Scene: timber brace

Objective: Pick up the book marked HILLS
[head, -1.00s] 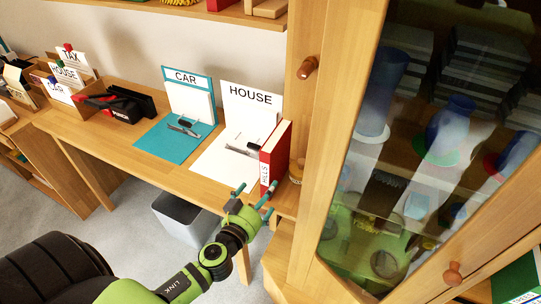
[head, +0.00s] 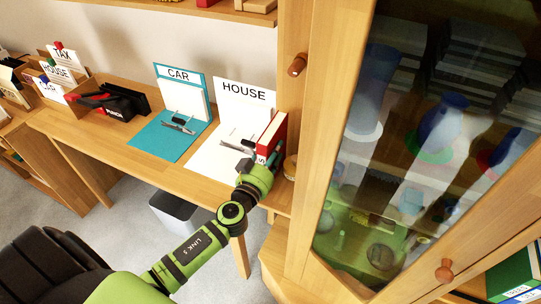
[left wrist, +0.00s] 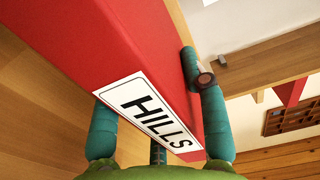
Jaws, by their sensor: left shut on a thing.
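The red book marked HILLS (head: 272,134) stands upright near the right end of the desk, beside the cabinet. In the left wrist view its red cover and spine (left wrist: 100,45) fill the middle, with the white HILLS label (left wrist: 148,112) facing me. My left gripper (head: 258,172) is at the book's near side and hides most of the spine in the head view. In the left wrist view its teal fingers (left wrist: 158,120) lie on either side of the spine, shut on the book. My right gripper is not in view.
A HOUSE board (head: 243,100) with a white sheet and a CAR board (head: 183,92) stand left of the book. The glass-door cabinet (head: 300,200) blocks the right side. A grey bin (head: 175,212) is below the desk.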

